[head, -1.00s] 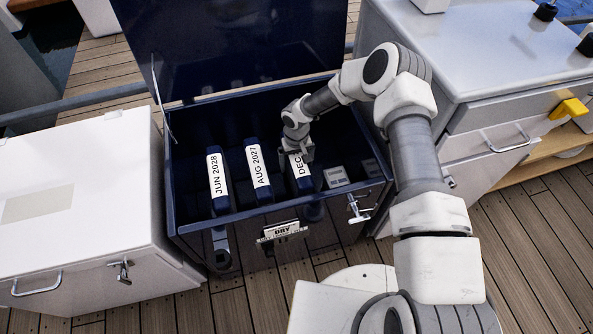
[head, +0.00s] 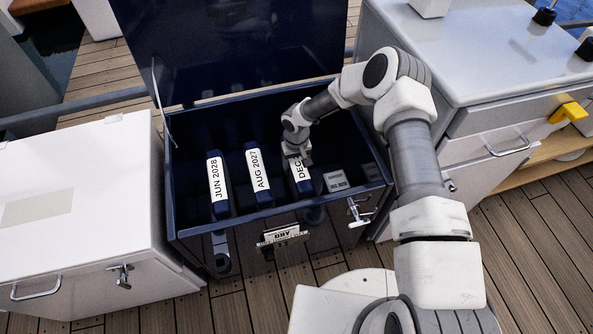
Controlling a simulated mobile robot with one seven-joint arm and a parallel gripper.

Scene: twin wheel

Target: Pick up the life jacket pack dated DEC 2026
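The pack whose label starts with DEC (head: 302,182) stands in the open dark blue locker (head: 185,238), third from the left. The rest of its label is covered by my gripper (head: 297,158). My gripper points down at the back upper part of this pack. Its fingers are too small and hidden to tell whether they are open or shut. The AUG 2027 pack (head: 257,172) and the JUN 2028 pack (head: 216,183) stand to its left in the same locker.
A grey-white labelled block (head: 336,181) sits right of the DEC pack inside the locker. The locker lid (head: 225,45) stands open behind. A white chest (head: 80,205) is on the left and a white cabinet (head: 490,60) on the right.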

